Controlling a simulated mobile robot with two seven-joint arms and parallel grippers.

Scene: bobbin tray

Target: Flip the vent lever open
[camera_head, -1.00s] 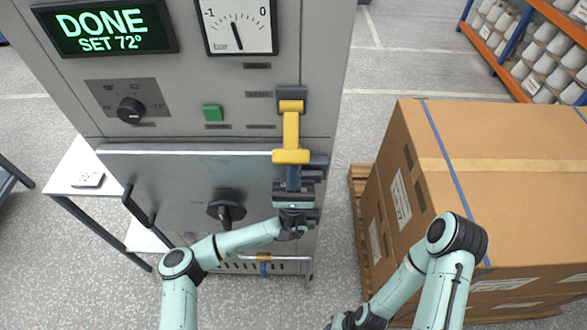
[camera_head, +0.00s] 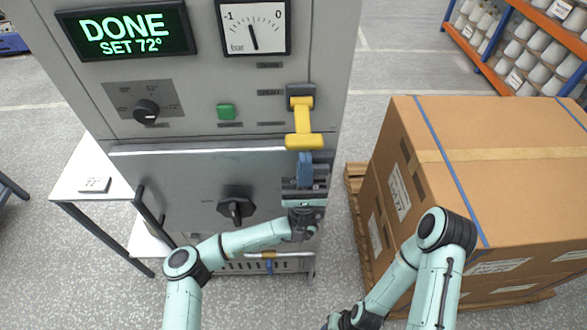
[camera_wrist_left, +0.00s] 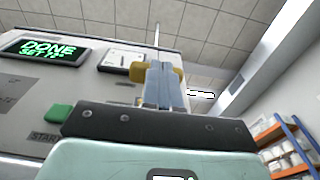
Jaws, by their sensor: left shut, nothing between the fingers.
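The vent lever is a yellow T-shaped handle (camera_head: 303,123) hanging from a dark bracket on the right side of the machine's front panel, its crossbar at the lower end. My left gripper (camera_head: 305,157) is just below the crossbar, its blue fingers together and pointing up at it, with nothing between them. In the left wrist view the shut fingers (camera_wrist_left: 160,85) stand in front of the lever (camera_wrist_left: 177,74), whose yellow ends show on both sides. I cannot tell whether they touch. The right arm's wrist reaches the bottom edge; its fingers are out of frame.
The machine's panel has a display (camera_head: 124,31) reading DONE, SET 72°, a gauge (camera_head: 253,27), a green button (camera_head: 225,111) and a dial (camera_head: 146,111). A black knob (camera_head: 236,207) is below. Large cartons (camera_head: 480,190) on a pallet stand right; a small table (camera_head: 92,168) stands left.

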